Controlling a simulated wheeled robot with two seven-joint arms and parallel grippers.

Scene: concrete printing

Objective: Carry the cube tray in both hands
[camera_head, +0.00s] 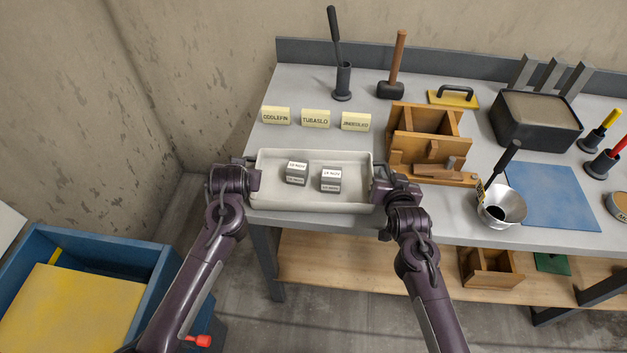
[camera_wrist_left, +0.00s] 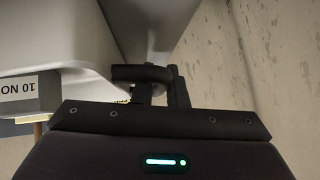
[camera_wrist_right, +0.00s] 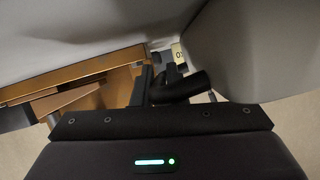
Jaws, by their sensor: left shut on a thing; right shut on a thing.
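The cube tray (camera_head: 312,205) is a white, shallow rectangular tray at the front left of the grey table in the head view. Two grey cubes with white labels, a left cube (camera_head: 296,174) and a right cube (camera_head: 331,180), stand in it, a little apart. My left gripper (camera_head: 251,174) is shut on the dark handle at the tray's left end; that handle (camera_wrist_left: 143,73) shows in the left wrist view. My right gripper (camera_head: 382,183) is shut on the right-end handle (camera_wrist_right: 182,88), seen in the right wrist view. I cannot tell whether the tray touches the table.
Name cards (camera_head: 316,118) stand behind the tray. A wooden mould (camera_head: 424,135) stands close to its right. A blue bin (camera_head: 130,245) stands on the floor at lower left.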

